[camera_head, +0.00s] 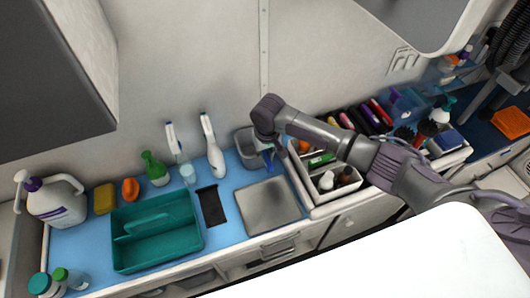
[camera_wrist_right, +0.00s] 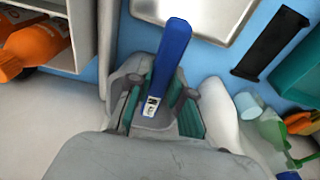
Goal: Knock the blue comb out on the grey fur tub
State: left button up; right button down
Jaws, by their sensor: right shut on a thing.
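My right gripper (camera_head: 267,143) is shut on the blue comb (camera_head: 269,161), by the right side of the grey fur tub (camera_head: 244,148) at the back of the blue counter. The comb points down and overlaps the tub's right side in the head view; whether they touch I cannot tell. In the right wrist view the comb (camera_wrist_right: 172,52) sticks out from between the teal pads of my right gripper (camera_wrist_right: 158,108). Grey surface shows behind the fingers there, but I cannot tell where the tub ends. The tub's inside is mostly hidden. My left gripper is not in view.
A metal plate (camera_head: 273,207) and a black strip (camera_head: 211,206) lie in front. A teal caddy (camera_head: 157,234) stands left, white-handled bottles (camera_head: 212,146) at the back. A white divided box (camera_head: 318,211) with bottles stands right, under my arm. The wall is close behind.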

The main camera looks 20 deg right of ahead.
jog(key=shift+r+p, duration=1.55)
jog(key=shift+r, duration=1.4)
